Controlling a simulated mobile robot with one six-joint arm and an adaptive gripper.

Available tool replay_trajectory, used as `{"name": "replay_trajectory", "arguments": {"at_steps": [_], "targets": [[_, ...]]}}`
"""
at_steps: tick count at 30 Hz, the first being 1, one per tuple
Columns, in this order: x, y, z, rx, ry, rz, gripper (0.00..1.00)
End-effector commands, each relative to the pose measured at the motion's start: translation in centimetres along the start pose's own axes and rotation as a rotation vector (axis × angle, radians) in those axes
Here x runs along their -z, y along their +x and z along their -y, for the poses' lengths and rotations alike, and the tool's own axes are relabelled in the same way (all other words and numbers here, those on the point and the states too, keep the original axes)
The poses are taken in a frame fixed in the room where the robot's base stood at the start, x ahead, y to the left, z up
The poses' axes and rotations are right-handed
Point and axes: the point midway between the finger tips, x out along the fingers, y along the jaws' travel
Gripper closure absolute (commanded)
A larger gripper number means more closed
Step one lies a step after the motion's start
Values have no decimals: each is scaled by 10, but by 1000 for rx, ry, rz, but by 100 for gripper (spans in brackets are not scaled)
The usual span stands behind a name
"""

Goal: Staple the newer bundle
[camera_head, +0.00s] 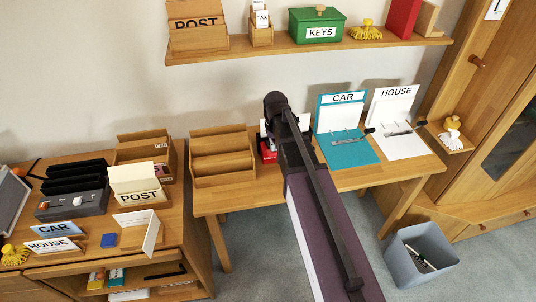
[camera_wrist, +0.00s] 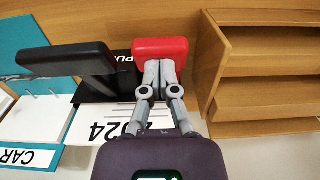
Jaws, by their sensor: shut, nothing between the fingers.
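My gripper (camera_wrist: 159,68) is shut and empty in the wrist view. Its fingertips are at the edge of a red block-like thing (camera_wrist: 160,47), perhaps the stapler; I cannot tell whether they touch. A white sheet printed 2024 (camera_wrist: 100,122) lies or stands behind the fingers, partly hidden by my gripper. No other bundle is clear, so I cannot compare dates. In the head view my arm covers most of this spot; a red thing (camera_head: 267,150) and a white card edge (camera_head: 264,128) show beside it.
A black lever-like tool (camera_wrist: 66,59) is left of the red thing in the wrist view. A wooden tiered tray (camera_head: 222,153) stands to the left in the head view. CAR (camera_head: 343,147) and HOUSE (camera_head: 403,142) boards with prongs are to the right. A grey bin (camera_head: 420,254) is on the floor.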

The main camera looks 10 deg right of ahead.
Motion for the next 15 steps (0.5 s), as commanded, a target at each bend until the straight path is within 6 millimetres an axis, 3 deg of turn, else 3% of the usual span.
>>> {"name": "replay_trajectory", "arguments": {"at_steps": [15], "targets": [[0, 16, 0, 0, 0, 0, 100]]}}
